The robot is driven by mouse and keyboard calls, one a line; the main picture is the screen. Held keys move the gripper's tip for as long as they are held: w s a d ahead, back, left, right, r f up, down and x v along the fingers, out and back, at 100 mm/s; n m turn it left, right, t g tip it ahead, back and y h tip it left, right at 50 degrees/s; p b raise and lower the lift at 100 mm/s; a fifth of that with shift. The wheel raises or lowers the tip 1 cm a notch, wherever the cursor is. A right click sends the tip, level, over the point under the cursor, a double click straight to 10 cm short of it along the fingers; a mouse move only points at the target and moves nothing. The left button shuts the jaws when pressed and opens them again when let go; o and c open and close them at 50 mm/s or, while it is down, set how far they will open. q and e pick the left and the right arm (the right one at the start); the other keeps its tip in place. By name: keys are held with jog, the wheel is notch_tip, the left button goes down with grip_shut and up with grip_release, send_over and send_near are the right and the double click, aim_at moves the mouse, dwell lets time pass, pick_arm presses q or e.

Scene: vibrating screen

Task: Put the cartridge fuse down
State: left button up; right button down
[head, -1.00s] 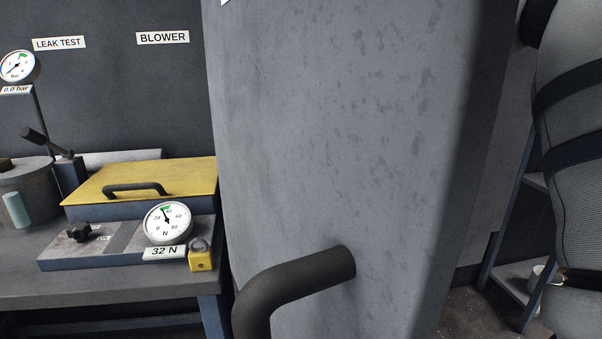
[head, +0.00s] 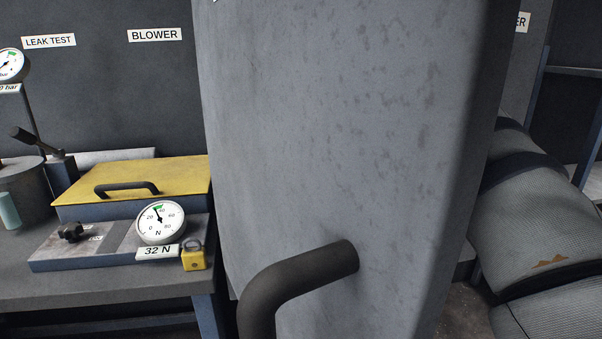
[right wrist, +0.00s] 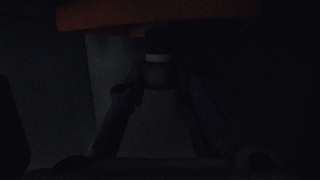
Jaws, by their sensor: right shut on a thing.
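The right wrist view is very dark. My right gripper (right wrist: 156,86) shows there as two dark fingers, shut on a small dark piece with a pale band (right wrist: 158,60). I take this to be the cartridge fuse, but its shape and ends are hard to make out. Just above it is a dull orange-red edge (right wrist: 160,14); I cannot tell whether the piece touches it. Neither gripper shows in the head view, and the fuse is not seen there.
A large grey housing (head: 340,130) with a dark bent pipe (head: 300,282) fills the middle of the head view.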

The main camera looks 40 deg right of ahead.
jog(key=shift+f, duration=0.15)
jog(key=c, duration=1.4)
grip_release()
jog(key=v, duration=0.7)
jog(key=shift+s+a+r, duration=0.1)
jog(key=shift+r, duration=0.15)
jog(key=shift+s+a, duration=0.1)
jog(key=shift+s, duration=0.05)
